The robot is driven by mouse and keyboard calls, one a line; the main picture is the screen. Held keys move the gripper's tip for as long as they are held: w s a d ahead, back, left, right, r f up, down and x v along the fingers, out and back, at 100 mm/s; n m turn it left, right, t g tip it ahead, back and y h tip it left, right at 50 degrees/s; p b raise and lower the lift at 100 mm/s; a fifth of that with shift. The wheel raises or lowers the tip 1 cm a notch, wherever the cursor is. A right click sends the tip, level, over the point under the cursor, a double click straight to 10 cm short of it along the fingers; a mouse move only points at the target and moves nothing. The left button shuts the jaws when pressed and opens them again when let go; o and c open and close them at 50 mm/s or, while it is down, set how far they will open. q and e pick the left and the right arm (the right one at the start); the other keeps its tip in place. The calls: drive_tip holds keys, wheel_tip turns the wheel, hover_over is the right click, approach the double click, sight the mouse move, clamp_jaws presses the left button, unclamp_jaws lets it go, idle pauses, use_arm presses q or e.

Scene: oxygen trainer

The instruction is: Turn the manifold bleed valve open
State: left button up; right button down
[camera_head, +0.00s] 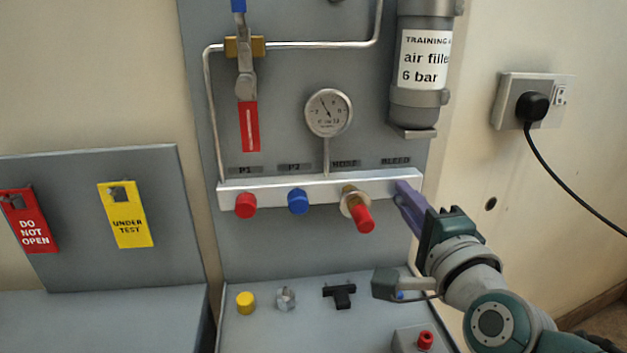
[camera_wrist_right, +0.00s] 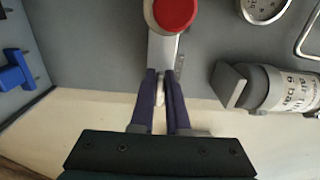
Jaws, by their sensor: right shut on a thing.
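The white manifold bar (camera_head: 320,188) runs across the grey panel, with a label reading BLEED above its right end. My right gripper (camera_head: 402,190) is at that right end, its purple fingers covering the bleed valve in the head view. In the right wrist view, the fingers (camera_wrist_right: 161,88) are shut on a small pale piece (camera_wrist_right: 160,92) at the end of the bar, which I take as the bleed valve. Most of it is hidden between the fingers, so its turn angle cannot be told. My left gripper is not in view.
A red-ended hose fitting (camera_head: 362,218) sticks out just left of the gripper. A gauge (camera_head: 328,113) and the air filter (camera_head: 418,80) are above. A red-handled lever valve (camera_head: 249,125) hangs at upper left. A black T-shaped piece (camera_head: 340,295) lies on the shelf below.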

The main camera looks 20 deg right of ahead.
drive_tip(key=n, duration=0.4)
drive_tip(key=shift+n+p, duration=0.3)
drive_tip(key=shift+p, duration=0.1)
drive_tip(key=n, duration=0.4)
drive_tip(key=shift+d+f+n+p, duration=0.1)
drive_tip(key=shift+f+n+p, duration=0.05)
drive_tip(key=shift+n+p, duration=0.2)
drive_tip(key=n, duration=0.4)
drive_tip(key=shift+d+f+p, duration=0.1)
drive_tip(key=shift+p, duration=0.2)
drive_tip(key=n, duration=0.4)
drive_tip(key=shift+d, duration=0.1)
drive_tip(key=shift+n, duration=0.25)
drive_tip(key=shift+s, duration=0.1)
